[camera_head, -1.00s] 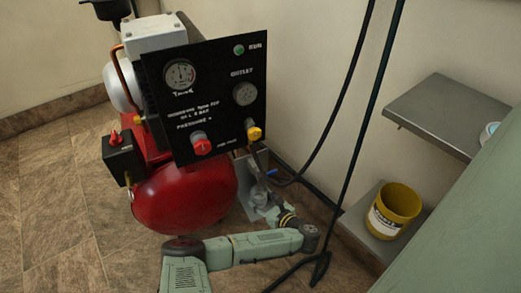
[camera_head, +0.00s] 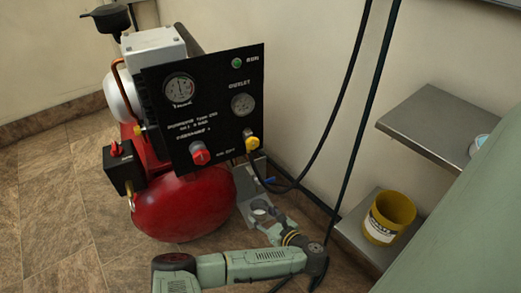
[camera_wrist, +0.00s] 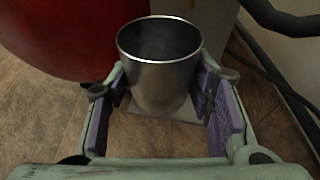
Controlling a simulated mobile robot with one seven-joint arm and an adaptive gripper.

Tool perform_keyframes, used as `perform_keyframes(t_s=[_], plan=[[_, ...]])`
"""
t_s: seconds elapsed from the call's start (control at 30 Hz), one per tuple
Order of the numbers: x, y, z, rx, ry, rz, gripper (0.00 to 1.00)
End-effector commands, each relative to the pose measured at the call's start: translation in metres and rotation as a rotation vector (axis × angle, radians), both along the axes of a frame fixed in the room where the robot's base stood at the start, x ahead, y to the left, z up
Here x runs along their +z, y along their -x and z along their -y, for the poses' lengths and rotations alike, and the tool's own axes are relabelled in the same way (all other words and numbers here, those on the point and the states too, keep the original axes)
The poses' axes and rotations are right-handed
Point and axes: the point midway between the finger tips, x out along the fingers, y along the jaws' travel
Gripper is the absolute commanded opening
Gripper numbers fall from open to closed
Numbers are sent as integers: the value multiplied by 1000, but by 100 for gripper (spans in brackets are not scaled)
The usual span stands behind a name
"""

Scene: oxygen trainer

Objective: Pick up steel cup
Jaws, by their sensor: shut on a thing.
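The steel cup (camera_wrist: 158,65) is a shiny, open-topped metal cup in the upper middle of the wrist view. It stands roughly upright between the purple-padded fingers of my gripper (camera_wrist: 160,92), which are shut on its sides. In the head view the cup (camera_head: 259,206) is small, low and right of the red tank, with my gripper (camera_head: 272,215) at it. A pale flat surface shows below the cup in the wrist view; I cannot tell whether the cup touches it.
A compressor with a red tank (camera_head: 185,208) and black gauge panel (camera_head: 215,110) stands close left of the cup. Black hoses (camera_head: 348,140) hang at right. A yellow bucket (camera_head: 389,217) sits on a low shelf, below a grey metal shelf (camera_head: 440,120). Tiled floor lies open at left.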

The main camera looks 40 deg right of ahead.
Motion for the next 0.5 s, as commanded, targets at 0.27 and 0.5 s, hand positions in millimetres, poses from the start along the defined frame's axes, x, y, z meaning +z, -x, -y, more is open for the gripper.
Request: perform_keyframes(t_s=[0.27,0.5], plan=[[5,34,-19,-2,1,-1,13],[8,57,-34,1,0,-4,13]])
